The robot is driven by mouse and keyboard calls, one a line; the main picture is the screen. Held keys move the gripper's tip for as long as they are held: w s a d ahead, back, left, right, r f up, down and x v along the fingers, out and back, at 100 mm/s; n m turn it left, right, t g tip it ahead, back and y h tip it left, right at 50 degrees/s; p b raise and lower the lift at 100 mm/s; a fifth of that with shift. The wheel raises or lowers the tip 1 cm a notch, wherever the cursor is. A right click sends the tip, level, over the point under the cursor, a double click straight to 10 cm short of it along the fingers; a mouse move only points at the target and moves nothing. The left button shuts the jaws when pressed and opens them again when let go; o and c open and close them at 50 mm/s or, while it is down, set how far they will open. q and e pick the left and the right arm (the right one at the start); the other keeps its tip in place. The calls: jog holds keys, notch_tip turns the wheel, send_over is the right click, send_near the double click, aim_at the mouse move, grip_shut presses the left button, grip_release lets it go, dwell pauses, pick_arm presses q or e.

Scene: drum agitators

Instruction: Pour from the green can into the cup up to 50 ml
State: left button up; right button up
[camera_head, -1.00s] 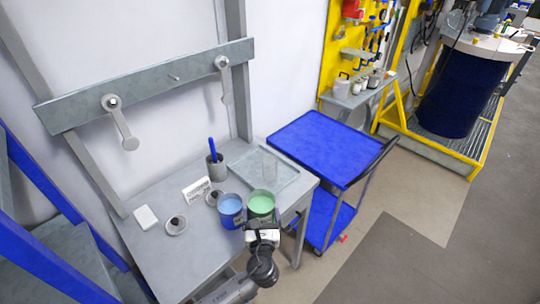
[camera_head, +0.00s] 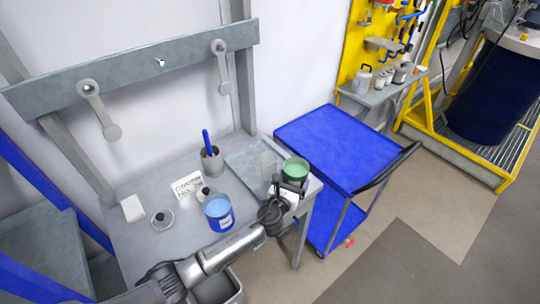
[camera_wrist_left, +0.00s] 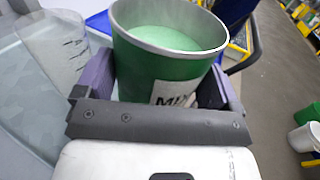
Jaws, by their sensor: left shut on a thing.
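The green can (camera_head: 296,170) is open at the top, with pale green liquid inside. My left gripper (camera_head: 291,184) is shut around it, and the can looks roughly upright at the right end of the table, beside the tray. In the left wrist view the green can (camera_wrist_left: 165,60) sits between the dark fingers, its label partly hidden. The clear cup (camera_head: 268,164) stands on the tray, just left of the green can. The cup also shows in the left wrist view (camera_wrist_left: 52,48), with dark graduation marks. My right gripper is not in view.
The blue can (camera_head: 219,213) with light blue liquid stands on the grey table (camera_head: 150,250). The metal tray (camera_head: 240,160), a pen pot (camera_head: 212,162), a small sign (camera_head: 187,185) and a lid (camera_head: 162,218) are nearby. A blue cart (camera_head: 335,147) stands to the right.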

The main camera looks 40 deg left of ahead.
aim_at(285, 172)
pick_arm(q)
jog(key=shift+w, duration=0.15)
jog(key=shift+a+r, duration=0.1)
jog(key=shift+r, duration=0.05)
jog(key=shift+a+r+n+p, duration=0.45)
jog(key=shift+n+p, duration=0.05)
jog(key=shift+n, duration=0.5)
jog(key=r+n+p, duration=0.1)
jog(key=a+r+n+p, duration=0.1)
jog(key=r+p, duration=0.1)
jog(key=shift+a+r+g, duration=0.2)
jog(key=shift+g, duration=0.2)
jog(key=shift+f+h, duration=0.1)
jog(key=shift+h, duration=0.3)
jog(key=shift+a+r+n+p, duration=0.2)
jog(key=shift+r+n+p, duration=0.1)
jog(key=shift+r, duration=0.2)
jog(key=shift+a+r+n+p, duration=0.2)
jog(key=shift+r+n+p, duration=0.1)
jog(key=shift+p, duration=0.15)
